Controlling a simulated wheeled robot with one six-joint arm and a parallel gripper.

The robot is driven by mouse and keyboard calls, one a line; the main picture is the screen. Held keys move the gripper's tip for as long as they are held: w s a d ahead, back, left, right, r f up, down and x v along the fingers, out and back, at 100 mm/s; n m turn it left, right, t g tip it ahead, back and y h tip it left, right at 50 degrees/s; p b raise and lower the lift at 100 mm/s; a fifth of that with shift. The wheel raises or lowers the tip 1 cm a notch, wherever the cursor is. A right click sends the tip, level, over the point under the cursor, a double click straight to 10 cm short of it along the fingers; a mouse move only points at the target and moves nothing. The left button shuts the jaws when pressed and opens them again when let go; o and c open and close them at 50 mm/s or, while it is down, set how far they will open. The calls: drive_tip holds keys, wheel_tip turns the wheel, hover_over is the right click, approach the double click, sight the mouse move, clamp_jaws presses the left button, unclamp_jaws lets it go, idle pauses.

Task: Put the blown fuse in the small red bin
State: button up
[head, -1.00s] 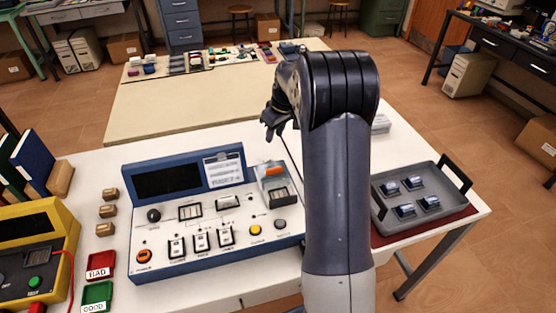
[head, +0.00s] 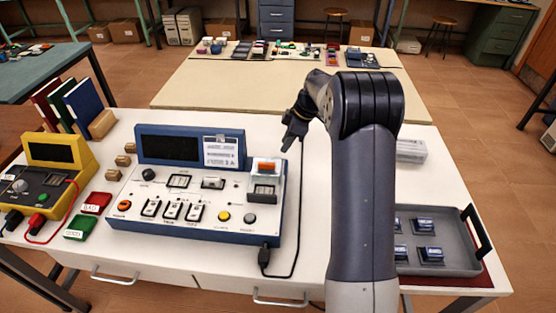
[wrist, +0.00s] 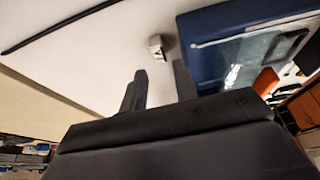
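The small red bin (head: 95,203), labelled BAD, sits on the white table left of the blue tester (head: 190,237). The tester has an orange part (head: 267,168) in a bay at its right end, also seen in the wrist view (wrist: 266,80). I cannot make out a blown fuse for sure. A small whitish object with dark marks (wrist: 157,46) lies on the table beside the tester in the wrist view; I cannot tell what it is. My gripper (head: 289,143) is above the table near the tester's back right corner. Its fingers (wrist: 159,85) are apart with nothing held between them.
A green bin (head: 78,230) sits in front of the red one. A yellow meter (head: 55,185) with a red lead stands left. A grey tray (head: 462,262) with several blue-topped parts lies right. A black cable (head: 299,215) runs along the tester's right side.

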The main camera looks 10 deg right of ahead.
sight(279, 156)
drive_tip(key=p+x, duration=0.1)
drive_tip(key=x, duration=0.5)
drive_tip(key=shift+w+f, duration=0.1)
drive_tip(key=shift+f, duration=0.3)
drive_tip(key=shift+d, duration=0.1)
clamp_jaws()
